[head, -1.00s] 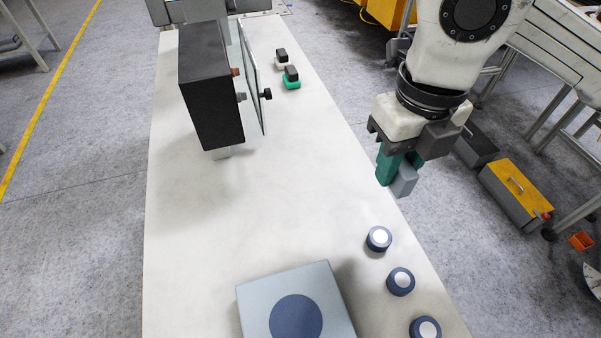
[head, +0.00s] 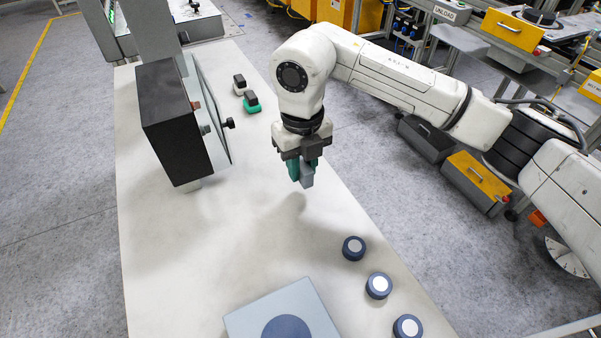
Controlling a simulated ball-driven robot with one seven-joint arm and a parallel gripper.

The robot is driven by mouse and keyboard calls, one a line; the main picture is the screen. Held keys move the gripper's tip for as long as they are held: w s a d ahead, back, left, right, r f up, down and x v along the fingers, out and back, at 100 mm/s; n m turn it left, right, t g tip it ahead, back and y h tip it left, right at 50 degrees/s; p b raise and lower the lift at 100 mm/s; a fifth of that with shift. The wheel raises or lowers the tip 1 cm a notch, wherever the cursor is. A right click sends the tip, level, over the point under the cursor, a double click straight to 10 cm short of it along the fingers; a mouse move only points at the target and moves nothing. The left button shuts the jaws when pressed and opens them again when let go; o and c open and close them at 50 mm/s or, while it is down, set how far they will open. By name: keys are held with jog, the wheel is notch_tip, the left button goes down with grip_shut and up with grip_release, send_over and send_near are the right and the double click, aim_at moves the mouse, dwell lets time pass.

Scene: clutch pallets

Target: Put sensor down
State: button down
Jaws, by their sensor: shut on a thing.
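My gripper (head: 305,171) hangs over the right part of the white table (head: 240,225), fingers pointing down. Its teal fingers are shut on a small grey block, which I take to be the sensor (head: 307,179). The block's lower end sticks out below the fingers and seems to be above the table top, with a soft shadow to its lower left. The fingers hide most of its upper part.
A black box (head: 177,125) with an open clear door (head: 212,115) stands at left. Two small black-topped pieces, one on a white base (head: 239,84), one on a teal base (head: 251,101), sit behind. Round knobs (head: 353,248) and a grey pad (head: 257,312) are in front.

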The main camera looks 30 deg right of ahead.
jog(key=shift+w+f, duration=0.2)
jog(key=shift+f, duration=0.05)
jog(key=shift+f+p, duration=0.35)
jog(key=shift+f, duration=1.25)
jog(key=shift+f, duration=0.1)
jog(key=c, duration=0.9)
grip_release()
notch_tip(320, 180, up, 12)
jog(key=shift+r+b, duration=0.15)
jog(key=shift+b, duration=0.45)
